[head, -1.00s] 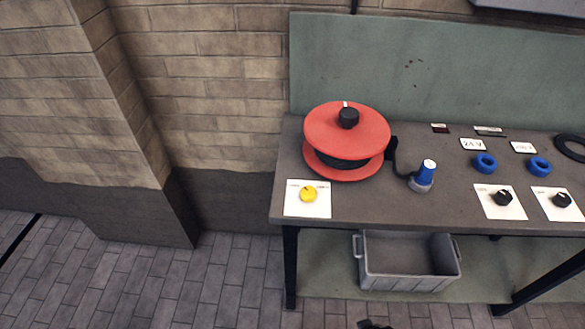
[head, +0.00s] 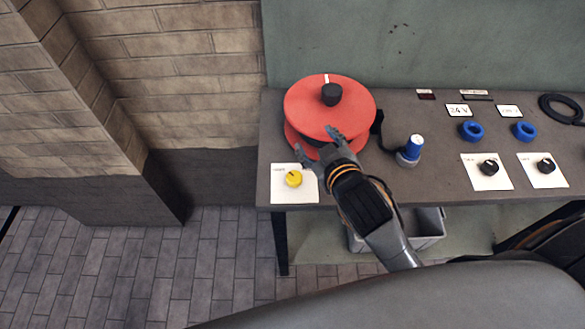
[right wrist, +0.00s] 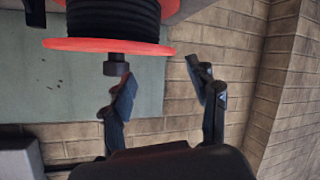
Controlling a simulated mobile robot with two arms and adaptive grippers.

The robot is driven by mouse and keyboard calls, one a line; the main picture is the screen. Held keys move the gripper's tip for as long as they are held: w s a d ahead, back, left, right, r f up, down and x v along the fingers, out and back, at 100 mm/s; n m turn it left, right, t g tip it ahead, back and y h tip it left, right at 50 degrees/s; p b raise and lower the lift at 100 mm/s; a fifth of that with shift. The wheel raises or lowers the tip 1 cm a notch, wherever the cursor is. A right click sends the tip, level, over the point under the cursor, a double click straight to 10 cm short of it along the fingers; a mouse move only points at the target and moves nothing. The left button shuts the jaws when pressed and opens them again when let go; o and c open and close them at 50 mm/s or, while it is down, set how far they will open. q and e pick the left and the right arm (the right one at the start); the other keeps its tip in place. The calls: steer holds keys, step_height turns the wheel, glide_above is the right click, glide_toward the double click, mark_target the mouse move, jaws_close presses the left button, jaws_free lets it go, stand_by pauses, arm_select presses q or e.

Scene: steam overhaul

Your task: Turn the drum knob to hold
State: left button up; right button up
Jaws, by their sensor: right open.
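The red drum (head: 310,118) stands at the left end of the bench, with a black knob (head: 331,95) on top and a white mark behind that knob. A yellow knob (head: 293,179) sits on a white plate (head: 308,190) in front of the drum; its lettering is too small to read. My right gripper (head: 317,142) is open and empty in front of the drum, its fingers overlapping the drum's near edge in the picture. In the right wrist view the drum's red flange (right wrist: 90,46) and black knob (right wrist: 117,66) lie beyond my open fingers (right wrist: 166,84). My left gripper is out of view.
Right of the drum are a blue-topped part (head: 413,146), blue rings (head: 472,131) and black knobs on white plates (head: 487,183). A grey bin (head: 430,225) sits under the bench (head: 440,115). A brick wall (head: 170,80) is at left.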

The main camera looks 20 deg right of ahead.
steer(key=w+a+r+n+t+y, duration=0.2)
steer(key=a+r+n+t+y, duration=0.3)
steer(key=r, duration=0.6)
steer(key=w+a+r+n+t+y, duration=0.2)
steer(key=a+r+n+y, duration=0.4)
steer(key=r, duration=0.4)
steer(key=s+a+r+n+g+y, duration=0.1)
steer(key=s+a+n+g+y, duration=0.5)
steer(key=n+g, duration=0.4)
steer(key=s+a+r+n+g+y, duration=0.2)
steer(key=s+a+n+g+y, duration=0.25)
steer(key=a+n+g, duration=0.55)
steer(key=n+h, duration=0.9)
steer(key=h, duration=1.2)
glide_above(295, 177)
step_height(295, 177, down, 21)
step_height(295, 177, down, 12)
steer(key=p, duration=0.3)
steer(key=shift+r+p, duration=0.1)
steer(key=shift+p, duration=0.2)
steer(key=shift+f, duration=0.75)
